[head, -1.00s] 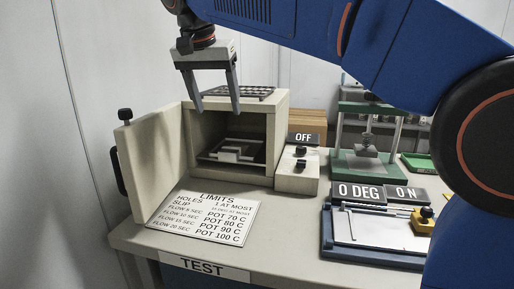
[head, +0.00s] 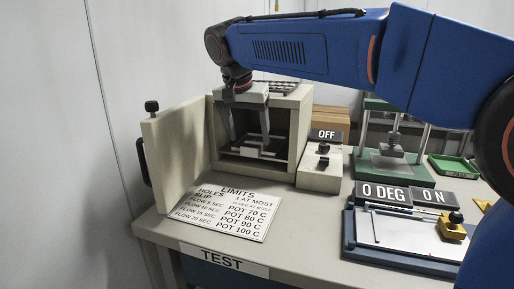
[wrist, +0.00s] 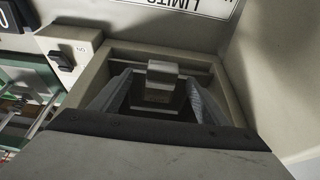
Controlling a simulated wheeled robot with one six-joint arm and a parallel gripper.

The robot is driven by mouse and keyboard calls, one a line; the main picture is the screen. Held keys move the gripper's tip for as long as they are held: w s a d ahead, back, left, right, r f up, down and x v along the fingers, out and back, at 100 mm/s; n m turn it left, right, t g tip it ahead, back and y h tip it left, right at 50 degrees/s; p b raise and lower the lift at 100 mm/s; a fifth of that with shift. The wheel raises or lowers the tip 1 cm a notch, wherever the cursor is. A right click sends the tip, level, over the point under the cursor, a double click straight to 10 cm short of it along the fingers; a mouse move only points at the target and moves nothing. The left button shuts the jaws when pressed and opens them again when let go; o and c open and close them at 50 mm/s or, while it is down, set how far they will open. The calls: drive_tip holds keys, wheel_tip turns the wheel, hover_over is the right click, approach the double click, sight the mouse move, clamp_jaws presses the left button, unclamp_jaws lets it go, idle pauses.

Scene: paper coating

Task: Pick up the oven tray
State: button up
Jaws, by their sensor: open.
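The oven (head: 304,121) is a beige box with its door (head: 172,154) swung open to the left. Inside it lies the low oven tray (head: 246,152), with a raised light block or handle (head: 262,142) at its middle; the block also shows in the wrist view (wrist: 162,72). My gripper (head: 250,139) is open and points down at the oven's mouth, its fingers in front of the dark interior. In the wrist view the fingers (wrist: 158,103) stand on either side of the block, apart from it. I cannot tell the exact depth between them.
A limits sheet (head: 223,212) lies on the table before the oven. A switch box reading OFF (head: 320,168) stands close on the oven's right. Further right are a green press (head: 388,165) and a blue-framed coating board (head: 400,234).

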sight(249, 147)
drive_tip(key=shift+a+x, duration=0.15)
drive_tip(key=shift+x, duration=1.15)
drive_tip(key=shift+a+x, duration=0.2)
drive_tip(key=shift+x, duration=1.05)
drive_tip(key=shift+s, duration=0.1)
drive_tip(key=c, duration=1.3)
